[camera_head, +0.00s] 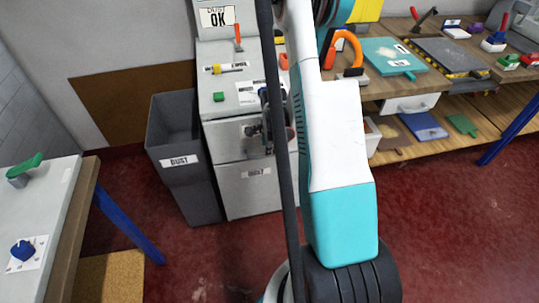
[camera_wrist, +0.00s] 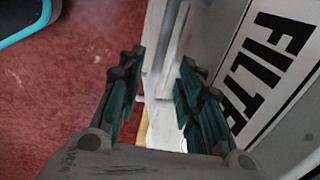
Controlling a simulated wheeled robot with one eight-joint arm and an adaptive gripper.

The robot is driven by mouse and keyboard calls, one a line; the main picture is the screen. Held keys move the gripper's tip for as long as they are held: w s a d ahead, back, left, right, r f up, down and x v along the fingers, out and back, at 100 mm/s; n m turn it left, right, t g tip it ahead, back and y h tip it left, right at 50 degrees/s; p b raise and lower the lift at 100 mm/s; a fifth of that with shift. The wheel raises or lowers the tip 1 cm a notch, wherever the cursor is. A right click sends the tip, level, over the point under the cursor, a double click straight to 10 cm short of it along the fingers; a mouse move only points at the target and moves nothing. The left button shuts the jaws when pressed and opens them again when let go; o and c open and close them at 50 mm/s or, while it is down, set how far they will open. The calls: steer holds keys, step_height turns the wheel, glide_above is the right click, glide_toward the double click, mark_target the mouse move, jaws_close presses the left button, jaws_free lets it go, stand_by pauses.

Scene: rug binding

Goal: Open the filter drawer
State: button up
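The filter drawer front (camera_head: 228,142) is the upper grey front of the cabinet in the head view, mostly flush with it as far as I can see. My arm hides its right part. In the wrist view the white label reading FILTER (camera_wrist: 262,65) is at the right, on the light front. A pale metal handle bar (camera_wrist: 168,45) runs between and beyond my fingertips. My gripper (camera_wrist: 159,70) has its dark green finger pads apart on either side of the bar, with gaps visible; I cannot tell whether either touches it. In the head view my gripper (camera_head: 272,118) is in front of the cabinet.
A lower front labelled DUST (camera_head: 245,190) is below. A grey dust bin (camera_head: 184,165) stands left of the cabinet. Tools lie on the cabinet top (camera_head: 212,106). A workbench with a shelf (camera_head: 450,90) is at right, another table (camera_head: 45,215) at left. Red floor (camera_head: 185,265) is clear in front.

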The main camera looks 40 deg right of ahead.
steer(key=shift+w+d+f+b, duration=0.1)
steer(key=shift+w+f+b, duration=0.2)
steer(key=shift+f, duration=0.8)
steer(key=shift+w+d+f+b, duration=0.1)
steer(key=shift+f+b, duration=0.25)
steer(key=shift+f, duration=0.7)
steer(key=shift+s, duration=0.1)
jaws_close()
